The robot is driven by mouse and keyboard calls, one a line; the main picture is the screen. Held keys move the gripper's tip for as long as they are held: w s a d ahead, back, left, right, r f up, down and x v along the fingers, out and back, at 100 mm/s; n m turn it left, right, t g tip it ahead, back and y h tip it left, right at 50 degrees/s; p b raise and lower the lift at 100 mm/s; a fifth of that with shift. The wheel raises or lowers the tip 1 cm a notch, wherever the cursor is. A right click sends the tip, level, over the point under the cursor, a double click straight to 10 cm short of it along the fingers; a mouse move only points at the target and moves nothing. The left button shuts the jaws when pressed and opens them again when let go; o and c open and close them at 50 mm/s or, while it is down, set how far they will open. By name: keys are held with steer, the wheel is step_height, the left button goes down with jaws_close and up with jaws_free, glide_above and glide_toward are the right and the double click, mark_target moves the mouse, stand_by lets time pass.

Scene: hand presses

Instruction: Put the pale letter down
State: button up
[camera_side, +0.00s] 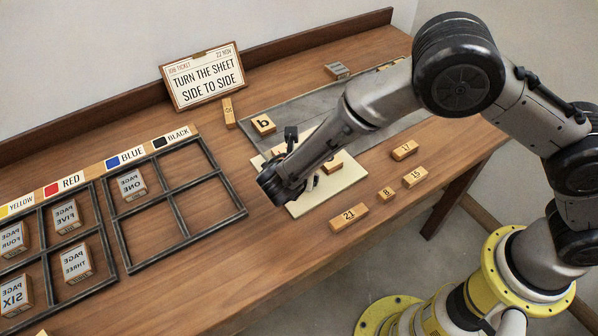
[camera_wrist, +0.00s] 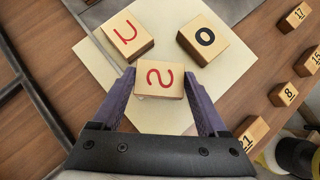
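In the wrist view a light wooden block with a red letter like an s (camera_wrist: 160,80) lies between the fingertips of my gripper (camera_wrist: 160,76). The fingers appear to touch both its sides; whether it rests on the pale board (camera_wrist: 158,117) or is just above it, I cannot tell. A block with a red u or n (camera_wrist: 126,36) and a block with a black o (camera_wrist: 203,40) sit on the board beyond it. In the side view my gripper (camera_side: 285,196) points down over the pale board (camera_side: 325,200) and hides the s block. No letter itself looks pale.
A b block (camera_side: 263,125) stands on the grey strip (camera_side: 300,105) behind the board. Numbered blocks, such as 21 (camera_side: 349,217), lie in front and right. A black divided frame (camera_side: 182,220) with page blocks is left. A ticket sign (camera_side: 203,78) stands behind.

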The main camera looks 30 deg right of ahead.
steer(key=o, duration=0.3)
steer(key=shift+r, duration=0.15)
steer(key=v, duration=1.2)
steer(key=shift+r, duration=0.15)
